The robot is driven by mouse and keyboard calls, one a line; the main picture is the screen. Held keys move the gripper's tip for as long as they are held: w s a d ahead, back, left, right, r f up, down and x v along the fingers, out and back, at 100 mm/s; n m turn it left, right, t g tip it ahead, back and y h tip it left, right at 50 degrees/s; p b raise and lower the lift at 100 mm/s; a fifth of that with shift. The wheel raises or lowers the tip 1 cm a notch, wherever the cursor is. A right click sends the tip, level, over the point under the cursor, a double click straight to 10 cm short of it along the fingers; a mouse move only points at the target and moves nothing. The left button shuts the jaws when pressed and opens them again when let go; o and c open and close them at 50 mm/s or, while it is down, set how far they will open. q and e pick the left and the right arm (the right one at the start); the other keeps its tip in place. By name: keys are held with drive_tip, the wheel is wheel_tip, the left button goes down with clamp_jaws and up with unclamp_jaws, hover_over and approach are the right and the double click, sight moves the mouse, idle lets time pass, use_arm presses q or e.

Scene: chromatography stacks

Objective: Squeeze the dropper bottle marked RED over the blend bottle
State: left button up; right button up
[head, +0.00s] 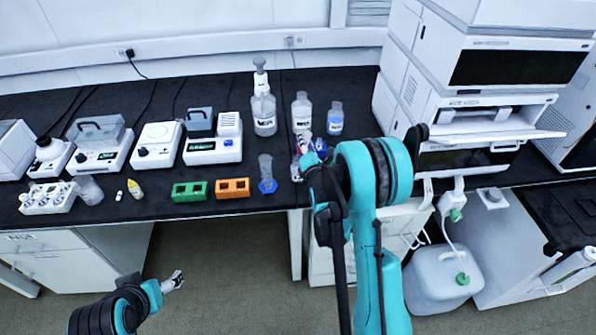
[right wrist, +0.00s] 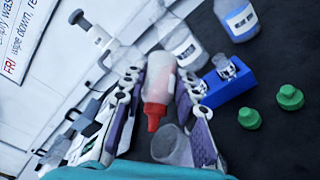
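The dropper bottle with a red cap (right wrist: 160,85) is between the fingers of my right gripper (right wrist: 160,105), which looks shut on its pale, pinkish body. The bottle is tipped with its red cap down. In the right wrist view a clear open vessel (right wrist: 172,146) shows just below the cap; I cannot read a label on it or tell if it is the blend bottle. In the head view my right gripper (head: 303,152) is over the bench, left of the blue rack. My left gripper (head: 173,281) is over the floor, off the bench, apparently empty; its opening is unclear.
A blue vial rack (right wrist: 230,83) stands close beside my right gripper, with two green caps (right wrist: 290,97) nearby. Green (head: 190,191) and orange (head: 232,187) racks and a cylinder (head: 266,172) are to the left.

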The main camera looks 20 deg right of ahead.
idle(0.3)
drive_tip(key=shift+d+r+m+g+p, duration=0.1)
drive_tip(key=shift+m+g+p, duration=0.3)
drive_tip(key=shift+p, duration=0.5)
drive_tip(key=shift+w+f+m+g+y+p, duration=0.1)
drive_tip(key=shift+f+m+g+y+p, duration=0.2)
drive_tip(key=shift+g+p, duration=0.3)
drive_tip(key=m+g+y+p, duration=0.1)
drive_tip(key=p, duration=0.2)
drive_tip(key=shift+d+r+g, duration=0.1)
drive_tip(key=shift+r+g, duration=0.3)
drive_tip(key=shift+f+g, duration=0.3)
